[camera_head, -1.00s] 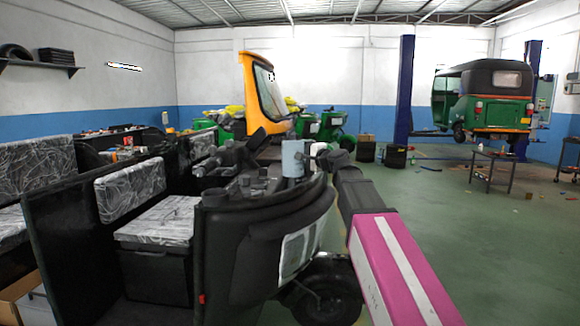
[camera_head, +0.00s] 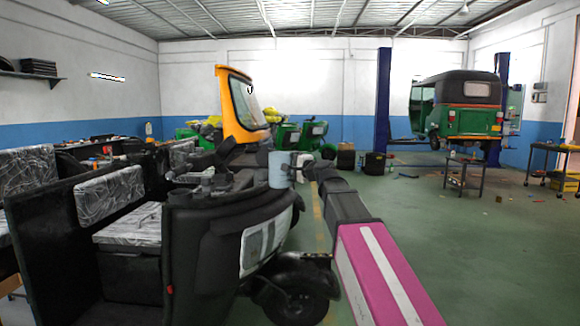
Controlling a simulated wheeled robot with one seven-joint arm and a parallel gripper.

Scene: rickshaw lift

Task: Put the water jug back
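The water jug appears to be the pale blue-grey cylinder (camera_head: 280,170), upright at the front end of the opened black rickshaw body (camera_head: 225,240). My arm reaches out from the lower right, with a pink and white section and dark links. My gripper (camera_head: 300,168) is at the arm's far end, close against the jug's right side. Its fingers are too small and dark to make out, so I cannot tell whether they close on the jug. Whether the jug touches the rickshaw below it is also unclear.
A black wheel (camera_head: 295,292) is under the rickshaw's front. An orange cab frame (camera_head: 238,110) stands behind, with green rickshaws (camera_head: 312,135) farther back. A green and black rickshaw (camera_head: 465,112) is raised by blue posts. The green floor (camera_head: 450,240) at right is mostly clear.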

